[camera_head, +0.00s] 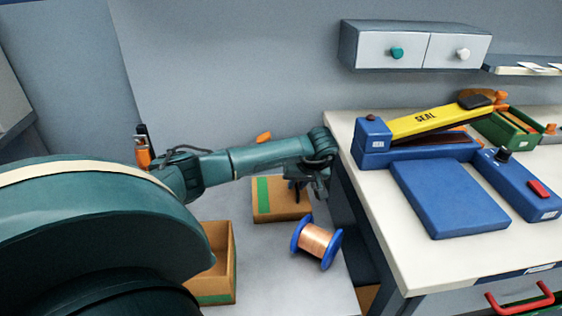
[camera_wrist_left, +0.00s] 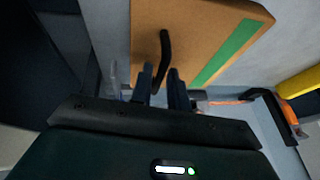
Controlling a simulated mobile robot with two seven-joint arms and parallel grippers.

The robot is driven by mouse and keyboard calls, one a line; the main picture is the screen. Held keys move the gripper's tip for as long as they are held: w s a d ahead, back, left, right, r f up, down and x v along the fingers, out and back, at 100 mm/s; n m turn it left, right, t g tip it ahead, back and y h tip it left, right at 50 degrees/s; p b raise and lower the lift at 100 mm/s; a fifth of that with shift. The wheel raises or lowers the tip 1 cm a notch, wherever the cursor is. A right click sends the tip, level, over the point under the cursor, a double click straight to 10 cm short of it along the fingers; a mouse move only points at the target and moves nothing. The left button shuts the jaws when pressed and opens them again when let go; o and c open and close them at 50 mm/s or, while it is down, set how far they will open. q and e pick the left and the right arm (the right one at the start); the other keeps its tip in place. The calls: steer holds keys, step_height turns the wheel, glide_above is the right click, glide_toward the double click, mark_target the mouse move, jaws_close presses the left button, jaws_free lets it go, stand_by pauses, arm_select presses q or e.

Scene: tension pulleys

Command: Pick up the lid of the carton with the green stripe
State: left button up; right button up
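The lid (camera_head: 275,207), brown cardboard with a green stripe, lies on the grey surface beyond the open carton. In the left wrist view the lid (camera_wrist_left: 205,35) fills the upper middle, with a dark upright handle (camera_wrist_left: 165,48) on it. The open carton (camera_head: 224,262), with some green low on its side, is partly hidden behind my left arm. My left gripper (camera_head: 297,190) is over the lid. In the left wrist view its two fingers (camera_wrist_left: 161,78) are apart, with the handle's near end appearing between them; contact cannot be told. My right gripper is out of view.
A spool of copper wire (camera_head: 316,242) with blue flanges is close in front of the lid. The white worktable (camera_head: 360,180) with the blue and yellow sealer (camera_head: 425,124) is to the right. A small orange item (camera_head: 264,137) shows behind my left arm.

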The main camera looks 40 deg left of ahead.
arm_select(q)
jaws_close()
